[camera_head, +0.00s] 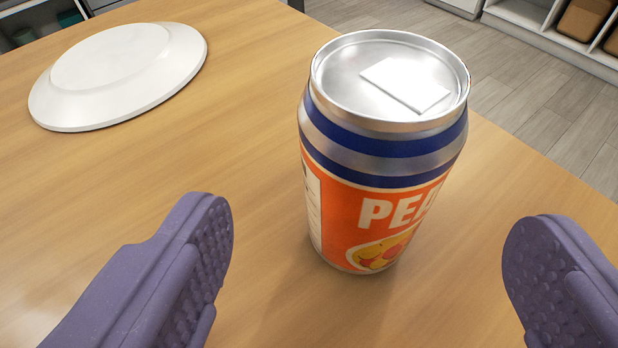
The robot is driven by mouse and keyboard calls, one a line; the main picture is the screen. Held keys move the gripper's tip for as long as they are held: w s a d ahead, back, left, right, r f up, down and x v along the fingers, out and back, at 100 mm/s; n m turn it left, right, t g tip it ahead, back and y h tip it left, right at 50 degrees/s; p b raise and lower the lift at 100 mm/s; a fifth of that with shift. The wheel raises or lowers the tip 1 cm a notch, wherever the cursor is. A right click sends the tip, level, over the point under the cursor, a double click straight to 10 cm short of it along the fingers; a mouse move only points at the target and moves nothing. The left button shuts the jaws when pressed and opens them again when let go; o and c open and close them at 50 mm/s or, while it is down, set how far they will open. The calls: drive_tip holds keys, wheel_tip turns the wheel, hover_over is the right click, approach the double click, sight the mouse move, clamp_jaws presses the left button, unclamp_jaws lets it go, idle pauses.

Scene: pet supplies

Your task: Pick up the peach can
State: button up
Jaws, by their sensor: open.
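The peach can (375,165) stands upright on the wooden table, right of the middle of the view. It has a silver lid with a pull tab, blue bands and an orange label with white letters and a fruit picture. My gripper (370,245) is open and empty. One purple padded finger is to the left and nearer than the can, the other to the right and nearer. The can stands just beyond the gap between the fingers, with visible space on both sides. Neither finger touches it.
A white upside-down plate or dish (120,75) lies on the table (240,110) at the upper left. The table's edge runs diagonally behind and right of the can, with grey floor (530,100) beyond. Shelves (560,30) stand at the far right. The table around the can is clear.

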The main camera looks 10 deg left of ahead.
sight(372, 211)
drive_tip(key=b+x, duration=0.1)
drive_tip(key=x, duration=0.3)
drive_tip(key=shift+d+f, duration=0.1)
drive_tip(key=shift+f, duration=0.05)
drive_tip(key=shift+w+d+f, duration=0.1)
drive_tip(key=shift+w+f, duration=0.05)
drive_tip(key=shift+w, duration=0.5)
drive_tip(key=c, duration=1.4)
